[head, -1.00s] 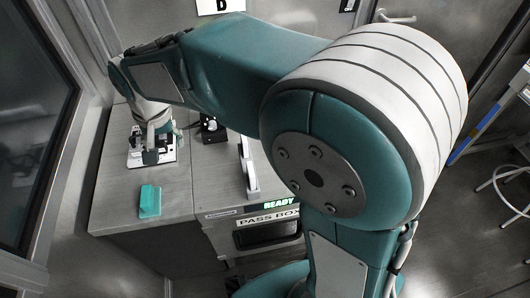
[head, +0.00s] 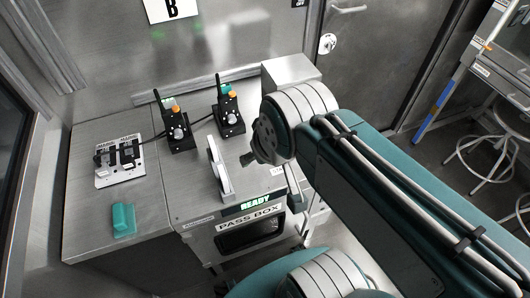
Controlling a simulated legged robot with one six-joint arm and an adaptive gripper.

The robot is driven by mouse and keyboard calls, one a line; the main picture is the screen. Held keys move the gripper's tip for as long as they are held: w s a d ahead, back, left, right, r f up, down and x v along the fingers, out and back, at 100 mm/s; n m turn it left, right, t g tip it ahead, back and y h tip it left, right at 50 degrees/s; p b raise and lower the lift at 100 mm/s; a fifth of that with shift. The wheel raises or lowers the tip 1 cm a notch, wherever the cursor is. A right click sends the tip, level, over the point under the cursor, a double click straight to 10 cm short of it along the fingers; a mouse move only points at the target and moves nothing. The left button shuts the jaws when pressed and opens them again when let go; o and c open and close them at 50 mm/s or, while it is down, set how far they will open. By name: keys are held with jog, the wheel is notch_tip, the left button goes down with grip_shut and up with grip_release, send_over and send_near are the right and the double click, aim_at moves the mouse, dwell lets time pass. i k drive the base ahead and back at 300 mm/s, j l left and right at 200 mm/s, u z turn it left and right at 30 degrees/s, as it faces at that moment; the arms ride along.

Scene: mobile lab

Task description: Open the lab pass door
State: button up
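The pass box (head: 250,228) is built into the bench front. Its label reads PASS BOX, a green READY display (head: 255,202) is lit above, and its dark front window (head: 250,236) appears closed. A tall grey metal door (head: 375,60) with a lever handle (head: 348,9) and a round white plate (head: 327,44) stands at the back right and looks shut. I cannot tell which is the lab pass door. My arm bends above the bench's right side. A dark end part, apparently my gripper (head: 250,159), shows partly below the joint; its fingers are not clear.
A white switch panel (head: 118,170) with dark levers, two black control stands (head: 180,140) (head: 229,122), a white upright bar (head: 219,170) and a teal block (head: 123,220) are on the bench. A stool (head: 480,160) stands right, over open floor.

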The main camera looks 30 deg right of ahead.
aim_at(237, 234)
jog(key=k+l+u, duration=0.35)
jog(key=k+l, duration=0.1)
jog(key=l, duration=0.3)
jog(key=l+u, duration=0.1)
jog(key=l, duration=0.3)
jog(key=k+l, duration=0.15)
jog(key=l, duration=0.25)
jog(key=k+l, duration=0.1)
jog(key=l, duration=0.3)
jog(key=u, duration=0.05)
